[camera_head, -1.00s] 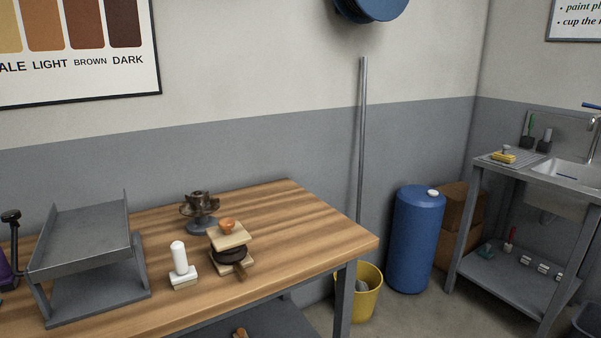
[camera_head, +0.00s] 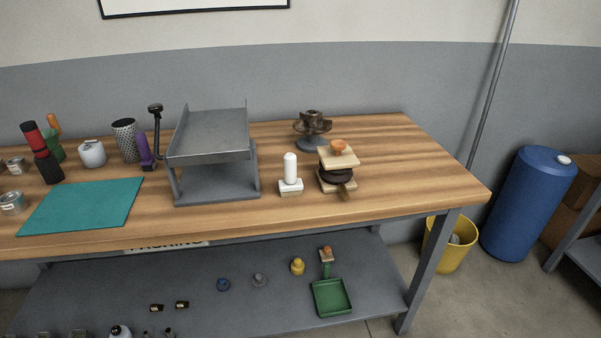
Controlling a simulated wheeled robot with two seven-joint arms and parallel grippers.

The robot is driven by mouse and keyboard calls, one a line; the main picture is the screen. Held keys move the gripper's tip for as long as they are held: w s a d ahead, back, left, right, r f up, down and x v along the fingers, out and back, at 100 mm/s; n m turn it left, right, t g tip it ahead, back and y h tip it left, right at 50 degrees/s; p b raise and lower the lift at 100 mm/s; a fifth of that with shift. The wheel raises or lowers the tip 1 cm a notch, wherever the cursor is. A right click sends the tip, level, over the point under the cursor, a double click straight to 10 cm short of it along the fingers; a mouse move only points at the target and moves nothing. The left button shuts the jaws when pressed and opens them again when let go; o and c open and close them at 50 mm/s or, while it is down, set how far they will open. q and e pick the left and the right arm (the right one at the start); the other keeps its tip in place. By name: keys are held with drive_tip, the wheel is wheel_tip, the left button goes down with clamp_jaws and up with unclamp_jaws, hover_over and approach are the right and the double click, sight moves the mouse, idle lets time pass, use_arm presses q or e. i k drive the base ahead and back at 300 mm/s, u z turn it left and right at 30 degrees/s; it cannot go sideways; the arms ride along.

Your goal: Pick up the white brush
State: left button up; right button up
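The white brush (camera_head: 290,175) stands upright on the wooden workbench (camera_head: 440,185), with its rounded white handle up and its pale block-shaped head down. It is between the grey metal stand and a stack of wooden blocks with a dark round middle. Nothing touches it that I can see. Neither of my grippers is in view.
The grey stand (camera_head: 210,150) is close on the brush's left. The wooden stack (camera_head: 338,170) is close on its right, and a brown metal piece (camera_head: 312,130) stands behind. A teal mat (camera_head: 80,207) lies further left. The bench in front of the brush is clear.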

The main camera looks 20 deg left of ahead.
sight(292, 186)
drive_tip(key=k, duration=0.5)
drive_tip(key=u, duration=1.45)
drive_tip(key=i, duration=0.95)
drive_tip(key=z, duration=1.25)
